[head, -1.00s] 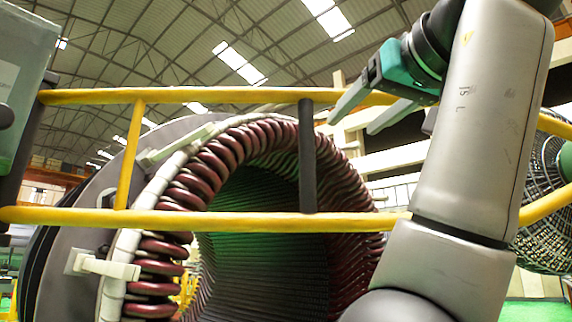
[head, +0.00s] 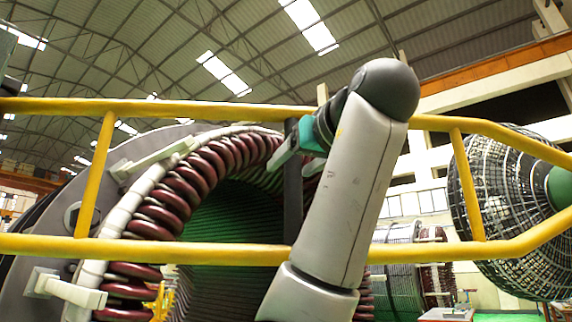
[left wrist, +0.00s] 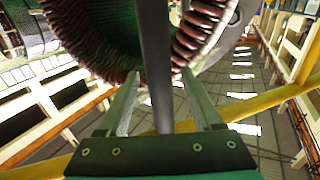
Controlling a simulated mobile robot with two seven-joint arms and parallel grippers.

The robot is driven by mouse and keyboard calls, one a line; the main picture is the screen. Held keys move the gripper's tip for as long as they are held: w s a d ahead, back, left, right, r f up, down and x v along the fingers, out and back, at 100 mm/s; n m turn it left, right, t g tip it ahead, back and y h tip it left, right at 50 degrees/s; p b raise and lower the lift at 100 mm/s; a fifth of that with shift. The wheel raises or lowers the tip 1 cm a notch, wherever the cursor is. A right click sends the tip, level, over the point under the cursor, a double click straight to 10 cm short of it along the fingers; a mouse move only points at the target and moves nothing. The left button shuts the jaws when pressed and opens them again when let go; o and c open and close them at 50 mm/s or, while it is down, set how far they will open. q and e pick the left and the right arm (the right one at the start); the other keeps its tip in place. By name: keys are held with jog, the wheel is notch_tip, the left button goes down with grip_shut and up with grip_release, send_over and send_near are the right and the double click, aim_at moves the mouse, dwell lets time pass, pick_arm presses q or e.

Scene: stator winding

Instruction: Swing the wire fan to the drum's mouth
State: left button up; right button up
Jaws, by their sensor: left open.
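The drum is a large stator with dark red coils (head: 170,185) around its rim and a dark, green-lit mouth (head: 235,220). A round wire cage (head: 487,205) with a green hub (head: 562,186), which looks like the wire fan, stands at the right, apart from the mouth. My left gripper (head: 282,152) is open at a dark upright bar (head: 293,190) between the yellow rails. In the left wrist view, the bar (left wrist: 157,50) passes between the two fingers of my left gripper (left wrist: 158,75). I cannot tell whether they touch it. My right gripper is out of view.
Yellow rails (head: 200,249) cross in front of the drum and bend toward the wire cage at the right. A smaller coil-wound drum (head: 400,275) stands behind at the right. White clamps (head: 72,290) stick out from the drum's left rim.

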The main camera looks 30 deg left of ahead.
pick_arm(q)
jog(key=shift+p+x, duration=0.3)
jog(key=shift+x, duration=1.6)
grip_shut()
